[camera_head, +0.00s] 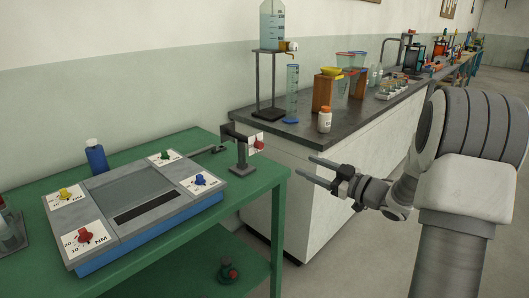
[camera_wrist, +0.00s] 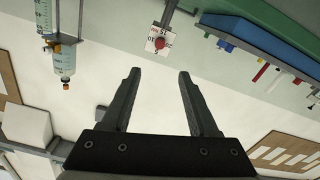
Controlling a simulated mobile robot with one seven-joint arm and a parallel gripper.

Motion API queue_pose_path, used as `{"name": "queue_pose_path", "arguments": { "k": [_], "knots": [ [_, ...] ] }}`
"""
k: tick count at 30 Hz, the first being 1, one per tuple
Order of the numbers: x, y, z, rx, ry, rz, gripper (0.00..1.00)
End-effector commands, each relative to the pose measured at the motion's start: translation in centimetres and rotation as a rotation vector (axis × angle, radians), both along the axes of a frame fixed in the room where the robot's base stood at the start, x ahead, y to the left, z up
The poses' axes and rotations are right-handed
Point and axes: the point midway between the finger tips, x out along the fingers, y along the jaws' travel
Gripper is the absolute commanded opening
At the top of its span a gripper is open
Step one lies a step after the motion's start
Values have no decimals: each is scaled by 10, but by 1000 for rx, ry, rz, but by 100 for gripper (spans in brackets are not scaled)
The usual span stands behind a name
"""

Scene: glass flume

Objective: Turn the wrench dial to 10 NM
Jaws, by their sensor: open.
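A red dial knob (camera_head: 85,236) sits on a white plate marked "NM", with 20 and 10 readable, at the near left corner of the grey-and-blue console (camera_head: 72,262). Its exact setting is too small to tell. Another red knob (camera_head: 259,145) on a white plate is on a grey stand at the bench's right edge. A red knob on a numbered white plate (camera_wrist: 160,43) shows beyond my fingertips in the wrist view. My gripper (camera_head: 307,167) is open and empty, right of the stand and apart from it. Its open fingers also show in the wrist view (camera_wrist: 159,74).
The console also carries yellow (camera_head: 65,193), green (camera_head: 165,154) and blue (camera_head: 200,180) knobs. A blue bottle (camera_head: 96,156) stands behind it on the green bench (camera_head: 262,185). A dark-topped counter (camera_head: 250,117) with glassware stands behind. Floor is free around my gripper.

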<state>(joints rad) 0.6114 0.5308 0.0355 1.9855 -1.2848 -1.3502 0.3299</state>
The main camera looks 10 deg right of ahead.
Motion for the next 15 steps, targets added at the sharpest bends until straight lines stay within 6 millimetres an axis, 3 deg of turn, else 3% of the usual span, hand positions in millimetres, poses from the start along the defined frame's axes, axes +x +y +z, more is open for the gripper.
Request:
{"name": "queue_pose_path", "arguments": {
  "k": [15],
  "knots": [
    [83,61,-1,-1,-2,1,60]
  ]
}}
